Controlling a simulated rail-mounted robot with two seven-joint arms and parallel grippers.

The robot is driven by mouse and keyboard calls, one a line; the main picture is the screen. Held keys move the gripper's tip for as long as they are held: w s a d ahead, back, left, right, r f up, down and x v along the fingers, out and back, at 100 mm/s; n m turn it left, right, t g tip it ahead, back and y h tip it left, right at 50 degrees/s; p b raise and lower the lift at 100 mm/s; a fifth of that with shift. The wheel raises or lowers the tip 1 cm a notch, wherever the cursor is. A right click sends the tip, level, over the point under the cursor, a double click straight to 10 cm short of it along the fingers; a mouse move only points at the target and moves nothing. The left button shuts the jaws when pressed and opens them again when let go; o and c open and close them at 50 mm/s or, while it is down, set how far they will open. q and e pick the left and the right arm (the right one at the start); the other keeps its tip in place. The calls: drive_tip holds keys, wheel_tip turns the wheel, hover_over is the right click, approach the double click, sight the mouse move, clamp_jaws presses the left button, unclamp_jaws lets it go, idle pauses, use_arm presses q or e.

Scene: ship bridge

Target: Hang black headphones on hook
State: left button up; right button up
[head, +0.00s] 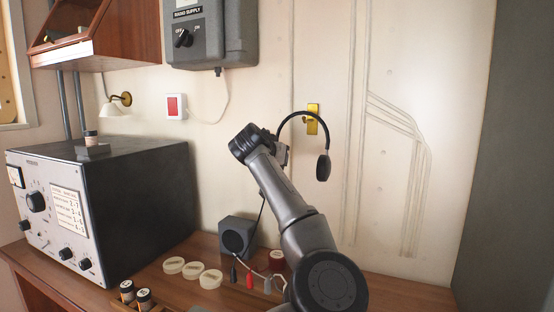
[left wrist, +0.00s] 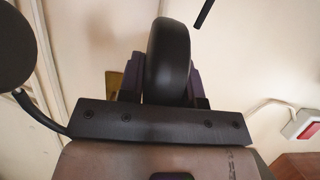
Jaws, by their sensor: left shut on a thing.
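The black headphones show in the head view with their headband (head: 300,113) arched upward and the free ear cup (head: 323,167) hanging at the right. The yellow hook (head: 312,119) is on the wall, directly behind the headband in the picture. I cannot tell whether the band touches or rests on it. My left gripper (head: 283,153) is shut on the other ear cup, close to the wall. In the left wrist view that gripped ear cup (left wrist: 168,62) stands between the fingers, with the free ear cup (left wrist: 15,45) at left. Part of the yellow hook (left wrist: 114,83) shows behind the gripper.
A grey radio supply box (head: 210,35) is on the wall above left. A red switch (head: 175,106) and a small lamp (head: 117,104) are left of the hook. Below are a black-sided instrument (head: 140,205), a small speaker (head: 238,238) and white discs (head: 192,270) on the desk.

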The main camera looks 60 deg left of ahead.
use_arm(q)
drive_tip(key=shift+w+a+p, duration=0.35)
drive_tip(key=shift+w, duration=0.15)
idle(0.4)
drive_tip(key=shift+w+a, duration=0.1)
drive_tip(key=shift+w, duration=0.1)
drive_tip(key=shift+f, duration=0.1)
drive_tip(key=shift+w+a, duration=0.15)
idle(0.4)
drive_tip(key=shift+w+a+f+p, duration=0.25)
drive_tip(key=shift+w+p, duration=0.05)
drive_tip(key=shift+p, duration=0.05)
idle(0.5)
drive_tip(key=shift+w+f, duration=0.1)
idle(0.6)
drive_tip(key=shift+w+a+f, duration=0.15)
idle(0.6)
idle(0.5)
